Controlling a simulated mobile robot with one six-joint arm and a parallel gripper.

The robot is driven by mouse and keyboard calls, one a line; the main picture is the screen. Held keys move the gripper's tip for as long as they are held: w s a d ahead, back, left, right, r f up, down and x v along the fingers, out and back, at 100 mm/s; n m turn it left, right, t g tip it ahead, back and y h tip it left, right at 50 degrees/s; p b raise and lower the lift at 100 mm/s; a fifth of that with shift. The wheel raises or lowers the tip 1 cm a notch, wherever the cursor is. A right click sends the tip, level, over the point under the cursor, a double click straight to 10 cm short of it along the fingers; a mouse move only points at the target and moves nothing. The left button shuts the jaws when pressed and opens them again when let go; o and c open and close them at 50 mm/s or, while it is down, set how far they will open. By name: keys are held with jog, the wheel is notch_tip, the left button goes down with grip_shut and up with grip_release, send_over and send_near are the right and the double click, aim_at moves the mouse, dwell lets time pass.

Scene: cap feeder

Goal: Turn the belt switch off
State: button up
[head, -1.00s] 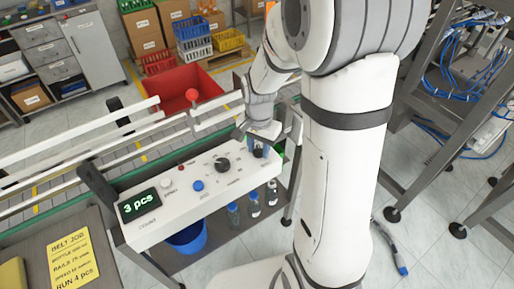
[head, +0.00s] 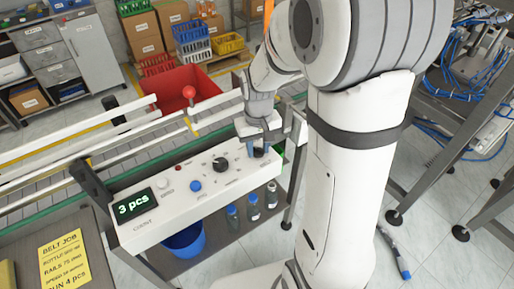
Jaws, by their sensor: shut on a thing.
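The white control box (head: 150,228) stands beside the belt, with a counter display (head: 133,204) reading "3 pcs". On its top are a black dial (head: 221,164), a blue button (head: 195,186), a white button (head: 163,184) and a small red lamp (head: 178,168). My gripper (head: 259,152) is at the right end of the box top, its two blue fingertips pointing down. It is shut on a small dark knob (head: 259,153), which appears to be the belt switch. The fingers partly hide this knob, so its setting cannot be read.
A yellow "BELT JOB" card (head: 64,258) lies at lower left. Several bottles (head: 253,207) and a blue bucket (head: 184,241) are below the box. White rails (head: 50,157) run along the belt behind it. A red bin (head: 180,90) stands beyond. My arm hides the centre right.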

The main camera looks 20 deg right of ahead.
aim_at(258, 148)
jog(key=shift+w+r+n, duration=0.15)
jog(key=shift+w+n, duration=0.05)
jog(key=shift+n, duration=0.4)
jog(key=o, duration=1)
jog(key=shift+s, duration=0.1)
notch_tip(258, 148, up, 8)
jog(key=shift+f, duration=0.2)
jog(key=s+r+t, duration=0.1)
jog(key=s, duration=0.3)
jog(key=s+r+m+t, duration=0.1)
jog(key=s, duration=0.4)
jog(key=s+r+m+t, duration=0.1)
jog(key=s, duration=0.4)
jog(key=shift+s, duration=0.15)
